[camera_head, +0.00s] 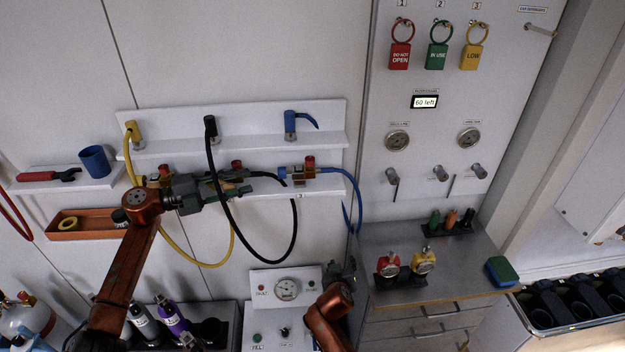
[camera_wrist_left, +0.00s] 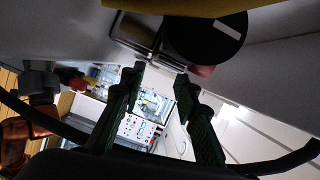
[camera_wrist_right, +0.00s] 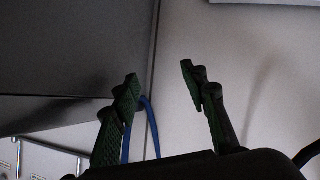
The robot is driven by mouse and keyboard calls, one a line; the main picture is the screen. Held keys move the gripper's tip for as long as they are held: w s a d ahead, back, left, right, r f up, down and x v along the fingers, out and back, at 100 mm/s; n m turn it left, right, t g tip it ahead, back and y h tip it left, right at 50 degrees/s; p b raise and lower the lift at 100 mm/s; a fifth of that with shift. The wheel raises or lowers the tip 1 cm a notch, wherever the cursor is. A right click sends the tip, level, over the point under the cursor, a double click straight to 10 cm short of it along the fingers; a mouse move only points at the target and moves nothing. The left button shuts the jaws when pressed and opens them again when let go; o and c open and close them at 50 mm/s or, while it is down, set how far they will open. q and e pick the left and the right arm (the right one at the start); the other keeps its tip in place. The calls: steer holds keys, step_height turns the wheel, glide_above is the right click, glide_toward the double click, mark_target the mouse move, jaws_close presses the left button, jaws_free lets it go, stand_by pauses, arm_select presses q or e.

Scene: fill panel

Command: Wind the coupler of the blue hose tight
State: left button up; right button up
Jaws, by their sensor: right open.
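The blue hose (camera_head: 355,200) hangs in a loop at the right end of the wall shelf, its upper end at a fitting (camera_head: 310,171) with a red knob. I cannot tell how tight its coupler sits. My left gripper (camera_head: 245,190) is at the lower shelf, left of that fitting and near the black hose. In the left wrist view its fingers (camera_wrist_left: 160,80) are apart with nothing held between them. My right gripper (camera_head: 345,268) is low, left of the counter and below the blue hose. In the right wrist view its fingers (camera_wrist_right: 158,72) are open and empty; the blue hose (camera_wrist_right: 152,125) passes behind the left finger.
A black hose (camera_head: 293,240) loops down past my left gripper. A yellow hose (camera_head: 190,260) hangs at the left. The counter (camera_head: 390,240) with red and yellow gauges stands right of my right gripper. A gauge panel (camera_head: 285,288) is below the shelf.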

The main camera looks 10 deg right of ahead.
mark_target(310, 162)
steer(key=s+d+r+m+t+h, duration=0.1)
steer(key=d+r+t+h, duration=0.1)
steer(key=r, duration=1.3)
steer(key=d+r+t+h, duration=0.1)
steer(key=r+t, duration=0.1)
steer(key=r, duration=1.3)
steer(key=w+a+r+t+y, duration=0.1)
steer(key=a+r, duration=0.2)
steer(key=a, duration=0.1)
steer(key=a+r+t+y, duration=0.1)
steer(key=a+r+y, duration=0.1)
steer(key=a+r, duration=0.1)
steer(key=w+a+r+t+y, duration=0.1)
steer(key=a+r+y, duration=0.1)
steer(key=a, duration=0.4)
steer(key=shift+w+r, duration=0.35)
steer(key=shift+r, duration=0.35)
steer(key=w, duration=0.5)
steer(key=w+d, duration=0.1)
steer(key=w, duration=0.1)
steer(key=shift+w, duration=0.2)
jaws_close()
